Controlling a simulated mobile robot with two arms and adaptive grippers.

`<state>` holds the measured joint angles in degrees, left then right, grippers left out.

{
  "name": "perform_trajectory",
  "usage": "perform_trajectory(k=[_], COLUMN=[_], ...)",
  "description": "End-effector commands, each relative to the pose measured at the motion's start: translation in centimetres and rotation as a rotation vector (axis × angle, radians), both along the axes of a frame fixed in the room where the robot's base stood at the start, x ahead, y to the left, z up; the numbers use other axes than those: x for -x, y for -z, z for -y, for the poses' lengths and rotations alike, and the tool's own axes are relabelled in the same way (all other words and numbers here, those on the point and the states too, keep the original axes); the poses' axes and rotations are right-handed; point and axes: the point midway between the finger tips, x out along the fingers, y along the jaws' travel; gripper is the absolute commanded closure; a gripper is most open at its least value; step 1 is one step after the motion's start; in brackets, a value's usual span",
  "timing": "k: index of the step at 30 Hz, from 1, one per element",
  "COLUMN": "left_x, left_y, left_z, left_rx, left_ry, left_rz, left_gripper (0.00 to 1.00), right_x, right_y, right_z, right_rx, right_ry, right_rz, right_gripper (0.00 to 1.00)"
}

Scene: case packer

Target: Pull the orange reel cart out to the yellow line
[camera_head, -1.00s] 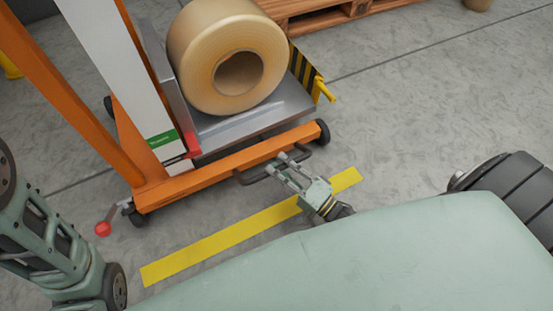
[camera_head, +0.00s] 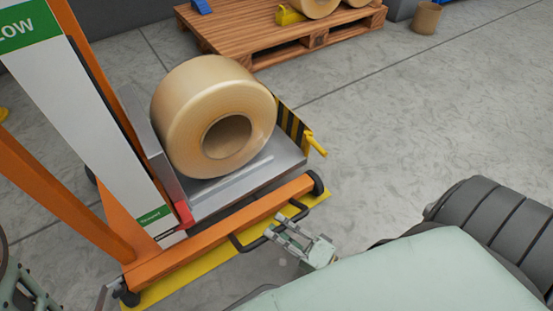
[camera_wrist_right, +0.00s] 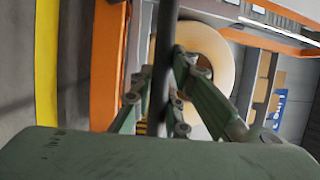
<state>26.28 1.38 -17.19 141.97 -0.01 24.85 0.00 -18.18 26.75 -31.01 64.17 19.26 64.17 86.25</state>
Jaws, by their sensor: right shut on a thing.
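The orange reel cart (camera_head: 225,228) stands upright at the left, with a tan reel (camera_head: 170,125) on its grey platform. Its front beam lies along the yellow line (camera_head: 155,292), which shows on the floor just in front of and under the beam. My right gripper (camera_head: 283,230) is shut on the cart's dark handle (camera_head: 239,244), in front of the beam. The right wrist view shows the handle bar (camera_wrist_right: 166,50) between the fingers, with the yellow line (camera_wrist_right: 47,60) at the left. My left gripper is out of view; only part of my left arm shows.
A wooden pallet (camera_head: 235,40) with more reels stands at the back. A small tan bin (camera_head: 426,18) is at the back right. The grey floor right of the cart is clear.

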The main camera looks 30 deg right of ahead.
Motion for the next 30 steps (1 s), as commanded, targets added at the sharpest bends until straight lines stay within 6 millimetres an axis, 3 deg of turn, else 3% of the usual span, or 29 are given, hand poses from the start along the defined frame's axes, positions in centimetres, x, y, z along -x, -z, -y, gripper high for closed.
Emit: perform_trajectory(k=[8,9,15,25,30], left_x=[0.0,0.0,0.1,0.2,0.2], left_y=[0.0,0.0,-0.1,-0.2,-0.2], left_z=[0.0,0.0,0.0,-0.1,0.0], left_rx=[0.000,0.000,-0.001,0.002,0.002], left_ry=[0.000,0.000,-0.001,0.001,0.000], left_rz=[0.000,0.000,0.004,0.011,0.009], left_gripper=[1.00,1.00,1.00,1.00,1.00], right_x=[0.1,0.1,0.1,0.1,0.1], right_y=[0.2,0.2,0.1,-0.1,-1.2], right_z=[0.0,0.0,0.0,0.0,0.0], right_rx=[0.007,0.007,0.003,0.000,0.000], right_ry=[0.000,0.000,0.001,0.000,0.000], right_rz=[-0.003,-0.003,-0.002,0.000,0.001], right_gripper=[1.00,0.83,0.66,0.66,0.66])
